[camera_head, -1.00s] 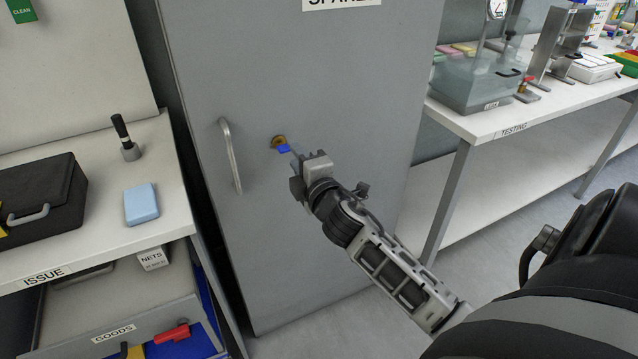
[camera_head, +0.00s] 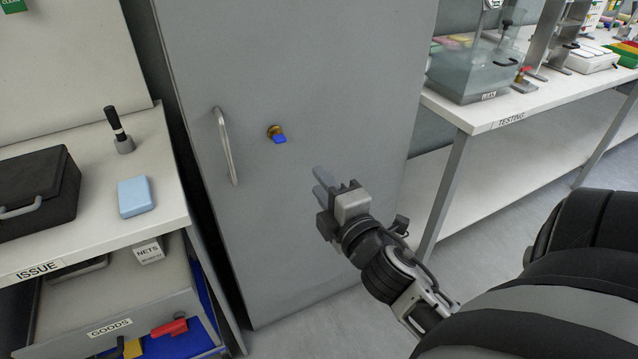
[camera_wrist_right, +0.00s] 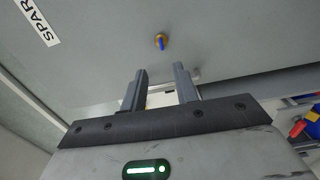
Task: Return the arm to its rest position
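My right gripper (camera_head: 323,180) is in front of the grey cabinet door, to the right of and below the lock, and apart from it. In the right wrist view its two fingers (camera_wrist_right: 160,82) are spread with nothing between them. A key with a blue head (camera_head: 280,139) sits in the brass lock (camera_head: 273,131) on the door; it also shows in the right wrist view (camera_wrist_right: 161,43) beyond the fingertips. My left gripper is not in view.
The grey cabinet (camera_head: 300,70) has a vertical handle (camera_head: 226,147) left of the lock. The ISSUE bench (camera_head: 80,235) stands at the left, with a GOODS drawer (camera_head: 150,318) standing out below. The TESTING bench (camera_head: 475,120) stands at the right. Floor shows between.

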